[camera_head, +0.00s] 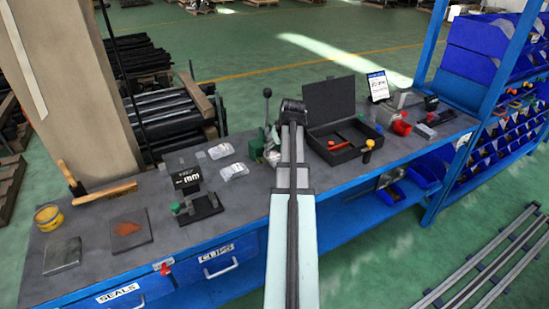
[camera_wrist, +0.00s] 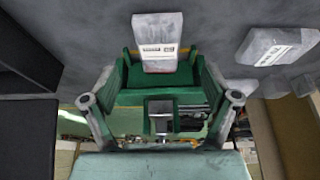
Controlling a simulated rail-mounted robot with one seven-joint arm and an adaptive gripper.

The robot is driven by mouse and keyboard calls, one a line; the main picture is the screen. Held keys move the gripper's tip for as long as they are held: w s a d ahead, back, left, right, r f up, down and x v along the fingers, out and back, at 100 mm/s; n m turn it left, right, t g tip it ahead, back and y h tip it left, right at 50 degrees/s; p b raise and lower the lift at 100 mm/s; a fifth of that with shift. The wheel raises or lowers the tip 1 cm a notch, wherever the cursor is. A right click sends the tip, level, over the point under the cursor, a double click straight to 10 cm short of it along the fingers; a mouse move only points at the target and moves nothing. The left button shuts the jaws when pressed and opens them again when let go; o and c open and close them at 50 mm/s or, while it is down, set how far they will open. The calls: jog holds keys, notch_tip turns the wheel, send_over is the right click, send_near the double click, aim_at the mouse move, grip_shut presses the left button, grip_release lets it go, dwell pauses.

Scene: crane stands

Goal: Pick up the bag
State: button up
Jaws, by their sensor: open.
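In the wrist view, a small clear bag (camera_wrist: 158,42) with a white label is at the upper middle, its lower end overlapping a green frame. A similar labelled bag (camera_wrist: 277,45) lies flat on the dark bench to the right. My gripper (camera_wrist: 160,98) is open, with its two grey finger ends wide apart at left and right and below the first bag in the picture. Neither finger touches a bag. In the head view, one bag (camera_head: 233,172) and another bag (camera_head: 220,150) lie left of my arm.
A black display stand (camera_head: 188,182) is at left. A beige pillar (camera_head: 80,90) rises behind the bench.

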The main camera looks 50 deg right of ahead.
aim_at(276, 157)
jog(key=shift+p+x, duration=1)
jog(key=shift+x, duration=2.05)
jog(key=shift+d, duration=0.1)
jog(key=c, duration=1.4)
